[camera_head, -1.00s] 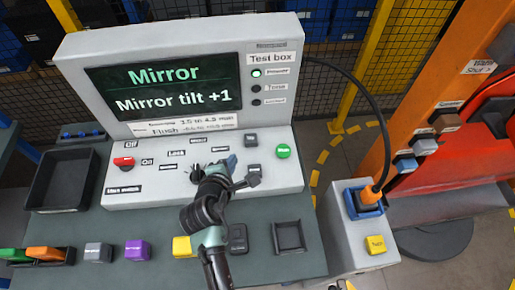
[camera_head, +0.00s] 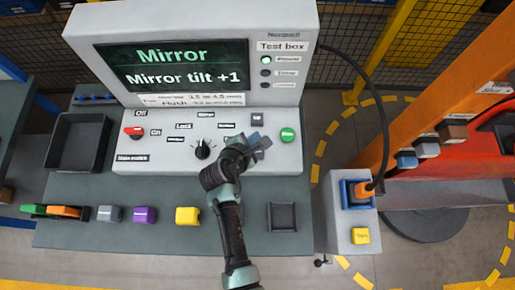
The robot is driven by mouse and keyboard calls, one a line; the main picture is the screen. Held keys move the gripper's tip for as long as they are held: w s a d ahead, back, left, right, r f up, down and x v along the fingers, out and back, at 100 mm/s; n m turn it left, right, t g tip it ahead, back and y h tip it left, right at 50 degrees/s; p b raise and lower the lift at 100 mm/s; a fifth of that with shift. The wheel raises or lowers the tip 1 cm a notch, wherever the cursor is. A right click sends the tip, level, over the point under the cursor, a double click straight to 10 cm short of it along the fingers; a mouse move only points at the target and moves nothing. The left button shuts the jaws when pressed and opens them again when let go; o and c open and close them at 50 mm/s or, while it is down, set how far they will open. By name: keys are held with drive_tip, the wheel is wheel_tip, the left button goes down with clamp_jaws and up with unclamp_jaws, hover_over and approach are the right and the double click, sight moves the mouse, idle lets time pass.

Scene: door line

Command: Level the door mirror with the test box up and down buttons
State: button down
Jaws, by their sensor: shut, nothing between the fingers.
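The test box (camera_head: 85,60) stands on the bench, and its screen (camera_head: 172,66) reads "Mirror" and "Mirror tilt +1". The grey up button (camera_head: 257,119) is on the panel, just beyond my gripper. My gripper (camera_head: 258,140) is shut and empty, over the right part of the panel. The down button is not visible; my gripper covers the panel below the up button. I cannot tell whether the fingertips touch the panel. A green button (camera_head: 288,134) is just right of my gripper. A black selector knob (camera_head: 202,150) is to its left. The door mirror is not identifiable.
A red switch (camera_head: 134,132) is on the panel's left. A black tray (camera_head: 79,142) is at the bench's left. Coloured blocks, including a yellow one (camera_head: 187,215), line the front. An orange plug (camera_head: 359,192) with a black cable sits on a grey stand at right.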

wheel_tip(320, 180, down, 8)
drive_tip(key=b, duration=0.7)
drive_tip(key=shift+r+b, duration=0.2)
drive_tip(key=shift+b, duration=0.1)
drive_tip(key=shift+f+b, duration=0.35)
drive_tip(key=shift+f, duration=0.2)
drive_tip(key=shift+f, duration=0.1)
idle(0.9)
drive_tip(key=shift+f, duration=0.3)
drive_tip(key=shift+f+b, duration=0.55)
idle(0.6)
drive_tip(key=shift+r, duration=0.1)
drive_tip(key=shift+r+p, duration=0.85)
drive_tip(key=shift+p, duration=0.2)
wheel_tip(320, 180, up, 5)
drive_tip(key=p, duration=0.5)
